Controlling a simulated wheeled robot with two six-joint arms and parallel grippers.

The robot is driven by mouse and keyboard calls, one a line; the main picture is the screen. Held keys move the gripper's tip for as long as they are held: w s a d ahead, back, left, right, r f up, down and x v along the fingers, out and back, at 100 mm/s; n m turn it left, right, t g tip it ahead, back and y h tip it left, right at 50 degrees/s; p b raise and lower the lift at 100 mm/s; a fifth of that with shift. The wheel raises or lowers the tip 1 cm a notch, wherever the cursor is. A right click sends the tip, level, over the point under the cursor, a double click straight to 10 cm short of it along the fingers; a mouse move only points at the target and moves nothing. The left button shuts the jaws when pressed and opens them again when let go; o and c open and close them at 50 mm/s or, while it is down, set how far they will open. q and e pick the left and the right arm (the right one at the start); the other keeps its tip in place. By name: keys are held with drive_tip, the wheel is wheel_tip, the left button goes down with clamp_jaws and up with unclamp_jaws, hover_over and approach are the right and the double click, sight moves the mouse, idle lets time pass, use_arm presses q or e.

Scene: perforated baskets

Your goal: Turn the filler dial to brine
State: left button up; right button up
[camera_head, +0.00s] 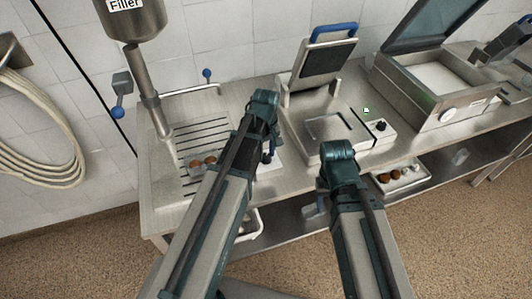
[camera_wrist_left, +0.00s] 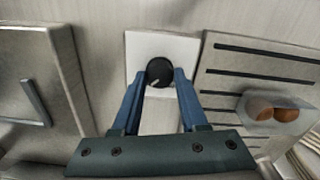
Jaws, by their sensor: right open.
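The filler (camera_head: 137,20) is a steel funnel with a "Filler" label, on a pipe above a slotted drain tray at the left. The filler dial (camera_wrist_left: 160,72) is a round black knob with a white mark on a white panel (camera_wrist_left: 162,46). The mark points down in the left wrist view. My left gripper (camera_wrist_left: 159,75) has its blue fingers apart, one on each side of the dial. I cannot tell whether they touch it. In the head view this gripper (camera_head: 268,153) largely hides the dial. My right gripper (camera_head: 315,209) is open and empty, in front of the counter's edge.
A hinged steel press (camera_head: 320,62) with a blue handle and its own black knob (camera_head: 380,126) stands mid-counter. A lidded steel machine (camera_head: 436,95) is farther right. Brown round items (camera_head: 203,163) sit on the drain tray. A shelf with a tray lies below.

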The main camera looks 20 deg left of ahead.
use_arm(q)
clamp_jaws()
drive_tip(key=m, duration=0.8)
drive_tip(key=shift+m, duration=0.3)
drive_tip(key=m, duration=0.4)
drive_tip(key=shift+m, duration=2.6)
